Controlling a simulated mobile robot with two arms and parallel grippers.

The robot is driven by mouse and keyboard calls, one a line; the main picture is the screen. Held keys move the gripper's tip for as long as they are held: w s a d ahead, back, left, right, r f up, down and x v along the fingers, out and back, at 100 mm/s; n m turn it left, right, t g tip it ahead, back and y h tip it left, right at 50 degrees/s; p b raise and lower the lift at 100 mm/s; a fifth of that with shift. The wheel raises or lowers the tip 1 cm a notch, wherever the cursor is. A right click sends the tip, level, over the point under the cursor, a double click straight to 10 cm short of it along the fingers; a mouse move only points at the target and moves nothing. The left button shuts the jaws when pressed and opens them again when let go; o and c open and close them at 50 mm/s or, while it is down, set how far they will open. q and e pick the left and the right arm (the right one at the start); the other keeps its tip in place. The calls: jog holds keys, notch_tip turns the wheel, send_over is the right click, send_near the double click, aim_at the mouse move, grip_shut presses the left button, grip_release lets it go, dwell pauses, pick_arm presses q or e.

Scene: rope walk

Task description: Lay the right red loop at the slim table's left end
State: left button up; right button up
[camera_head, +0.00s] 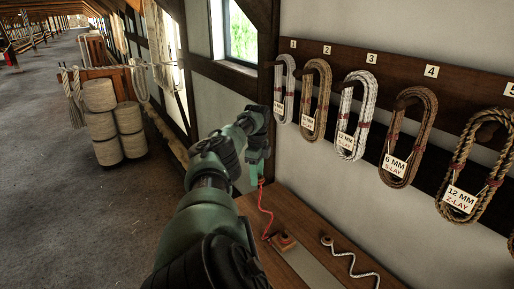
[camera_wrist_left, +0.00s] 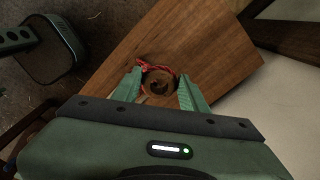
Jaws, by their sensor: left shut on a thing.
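My left gripper (camera_head: 257,168) reaches over the far end of the slim wooden table (camera_head: 262,209), pointing down. It is shut on the red loop. In the head view a red cord (camera_head: 265,215) hangs from the fingertips down towards the table top. The fingers hide part of the loop, and I cannot tell whether the wooden piece touches the table. My right gripper is not in view.
A small wooden block (camera_head: 284,241) and a white rope (camera_head: 352,262) with a reddish end lie on the table. Coiled ropes (camera_head: 317,100) hang on a numbered board (camera_head: 450,85) above. Rope spools (camera_head: 107,122) stand on the floor at left.

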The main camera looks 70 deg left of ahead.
pick_arm(q)
jog(key=b, duration=0.6)
send_over(257, 226)
jog(key=shift+f, duration=4.45)
jog(key=shift+d+f+b, duration=0.1)
jog(key=shift+f+b, duration=5.8)
jog(key=shift+f, duration=1.25)
jog(key=o, duration=1.1)
jog(key=shift+c, duration=0.2)
jog(key=shift+s+r, duration=0.1)
jog(key=shift+r, duration=0.05)
jog(key=shift+r, duration=0.35)
notch_tip(257, 226, up, 7)
